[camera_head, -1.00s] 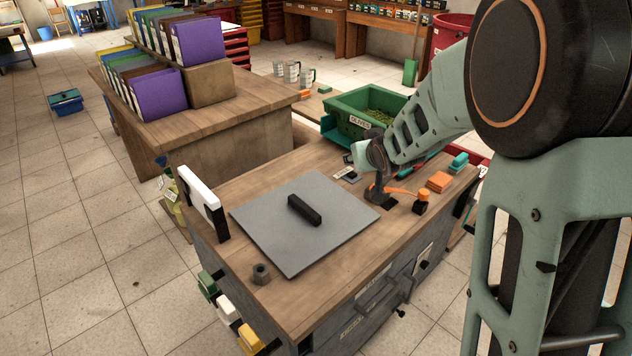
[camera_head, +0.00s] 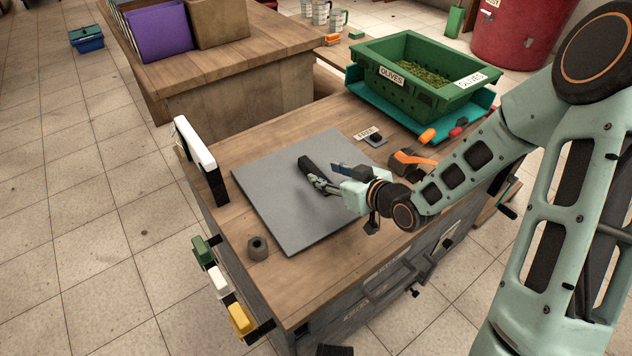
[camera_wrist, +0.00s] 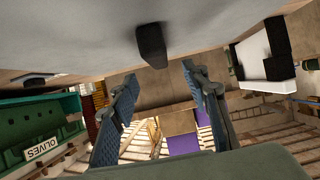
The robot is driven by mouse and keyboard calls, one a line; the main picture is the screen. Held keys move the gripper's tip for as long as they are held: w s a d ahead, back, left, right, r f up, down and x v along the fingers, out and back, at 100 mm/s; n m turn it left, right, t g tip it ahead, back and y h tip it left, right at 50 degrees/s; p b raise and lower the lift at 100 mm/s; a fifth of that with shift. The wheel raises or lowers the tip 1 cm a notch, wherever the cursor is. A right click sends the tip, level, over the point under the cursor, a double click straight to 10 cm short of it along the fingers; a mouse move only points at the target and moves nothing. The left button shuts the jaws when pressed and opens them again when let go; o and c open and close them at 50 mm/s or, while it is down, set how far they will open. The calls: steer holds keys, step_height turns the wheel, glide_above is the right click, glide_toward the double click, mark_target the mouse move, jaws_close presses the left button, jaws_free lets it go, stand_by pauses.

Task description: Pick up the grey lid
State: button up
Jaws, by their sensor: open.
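The grey lid (camera_head: 290,205) is a flat square plate lying on the wooden bench top, with a black bar handle (camera_head: 307,165) at its middle. In the wrist view the lid (camera_wrist: 90,35) fills the top of the picture and its handle (camera_wrist: 151,46) sits above the space between my fingers. My gripper (camera_head: 325,180) is above the lid, close to the handle, and partly covers it in the head view. In the wrist view my gripper (camera_wrist: 158,80) shows two fingers spread apart with nothing between them. I cannot tell whether a finger touches the handle.
A green olive crate (camera_head: 395,88) stands at the back of the bench. A white block on a black stand (camera_head: 195,145) is at the left edge, with a dark nut (camera_head: 258,248) at front left. An orange-handled tool (camera_head: 412,158) lies right of the lid.

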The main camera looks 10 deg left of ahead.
mark_target(316, 171)
steer(key=shift+f+b+x, duration=0.2)
steer(key=shift+b+x, duration=0.85)
steer(key=shift+x, duration=2.05)
steer(key=shift+d, duration=0.15)
steer(key=shift+c, duration=0.6)
jaws_close()
